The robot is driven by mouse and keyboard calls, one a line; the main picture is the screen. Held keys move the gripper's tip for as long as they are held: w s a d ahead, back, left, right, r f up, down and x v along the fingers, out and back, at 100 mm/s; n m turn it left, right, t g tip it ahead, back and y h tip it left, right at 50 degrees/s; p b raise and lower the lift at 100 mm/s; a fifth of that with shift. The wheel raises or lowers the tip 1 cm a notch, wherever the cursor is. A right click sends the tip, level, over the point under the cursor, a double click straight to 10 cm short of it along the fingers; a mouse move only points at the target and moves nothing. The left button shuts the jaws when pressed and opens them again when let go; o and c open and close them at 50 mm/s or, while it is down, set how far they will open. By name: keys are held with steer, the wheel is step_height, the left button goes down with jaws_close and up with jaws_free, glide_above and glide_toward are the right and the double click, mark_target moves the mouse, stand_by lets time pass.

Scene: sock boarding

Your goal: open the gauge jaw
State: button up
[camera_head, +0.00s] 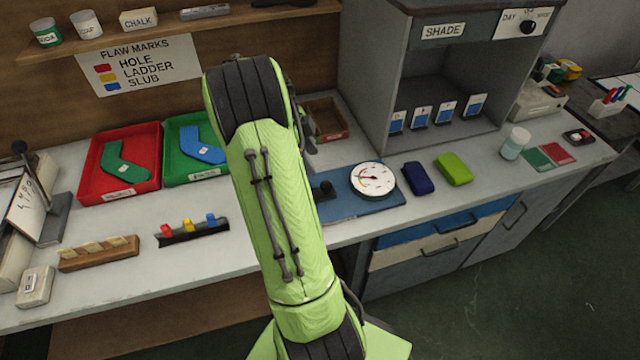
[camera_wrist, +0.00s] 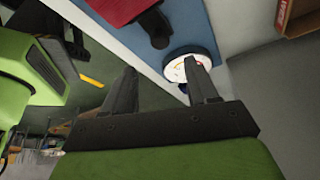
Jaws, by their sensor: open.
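The gauge has a round white dial (camera_head: 373,179) with a needle, and it stands on a blue base (camera_head: 350,206). A small dark part (camera_head: 324,189), which may be its jaw, sits at the left of the base, partly behind my arm. In the wrist view the dial (camera_wrist: 192,63) shows behind one finger, and a dark knob-like part (camera_wrist: 155,27) stands on the blue base (camera_wrist: 197,22). My gripper (camera_wrist: 159,67) is open and empty, its fingers apart over the table's front edge. In the head view my gripper is hidden by my arm.
Right of the gauge lie a navy block (camera_head: 418,178) and a lime block (camera_head: 454,168), below the grey shade cabinet (camera_head: 372,80). A red tray (camera_head: 85,185), a green tray (camera_head: 172,176) and a rack of coloured markers (camera_head: 192,232) are on the left. The front-left tabletop is partly clear.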

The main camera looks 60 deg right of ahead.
mark_target(326, 184)
steer(key=b+x, duration=0.2)
steer(key=x, duration=0.7)
steer(key=shift+s+f, duration=0.1)
steer(key=shift+f, duration=0.2)
steer(key=shift+c, duration=0.3)
steer(key=shift+r, duration=0.1)
jaws_close()
